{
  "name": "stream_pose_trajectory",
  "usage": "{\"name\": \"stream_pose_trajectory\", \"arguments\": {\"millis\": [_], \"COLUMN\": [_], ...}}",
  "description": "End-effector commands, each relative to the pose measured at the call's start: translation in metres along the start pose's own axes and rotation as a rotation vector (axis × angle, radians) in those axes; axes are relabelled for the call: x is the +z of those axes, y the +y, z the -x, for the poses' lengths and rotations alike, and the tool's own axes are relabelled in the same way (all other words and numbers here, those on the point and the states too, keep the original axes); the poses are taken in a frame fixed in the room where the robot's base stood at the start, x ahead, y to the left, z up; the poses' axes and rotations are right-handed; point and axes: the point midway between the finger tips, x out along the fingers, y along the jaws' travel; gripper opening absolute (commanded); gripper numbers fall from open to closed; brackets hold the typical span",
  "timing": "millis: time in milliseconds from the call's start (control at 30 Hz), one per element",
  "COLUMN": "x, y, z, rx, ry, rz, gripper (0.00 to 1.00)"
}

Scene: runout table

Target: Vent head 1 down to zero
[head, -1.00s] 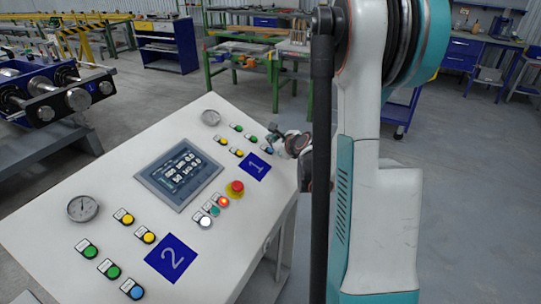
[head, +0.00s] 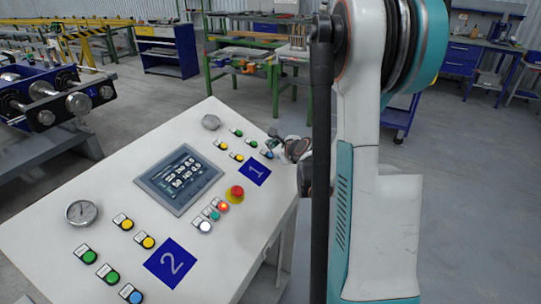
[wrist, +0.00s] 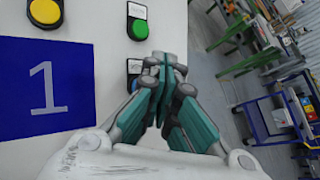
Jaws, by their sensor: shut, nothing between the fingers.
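The sloped white control panel (head: 120,190) carries a blue plate with a white 1 (head: 255,170). Beside the plate are two yellow buttons, two green buttons (head: 252,143) and a blue button (head: 267,154), with a round gauge (head: 211,122) above them. The gauge reading is too small to make out. My gripper (head: 274,142) is by the blue button at the panel's right edge. In the wrist view my gripper (wrist: 163,62) is shut and empty, its fingertips below and right of a green button (wrist: 138,28). The fingers partly hide the blue button (wrist: 133,86). Contact cannot be told.
A red mushroom button (head: 236,191) sits mid-panel, right of a display (head: 180,179) with unreadable figures. Plate 2 (head: 170,263), its buttons and a gauge (head: 82,212) are nearer.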

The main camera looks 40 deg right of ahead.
Motion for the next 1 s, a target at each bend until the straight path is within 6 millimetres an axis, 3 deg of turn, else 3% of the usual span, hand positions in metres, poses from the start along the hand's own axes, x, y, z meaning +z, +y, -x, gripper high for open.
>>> {"name": "stream_pose_trajectory", "arguments": {"millis": [1000], "x": [-0.0041], "y": [0.0043], "z": [-0.0057], "rx": [0.0], "ry": [0.0], "rz": [0.0], "gripper": [0.0]}}
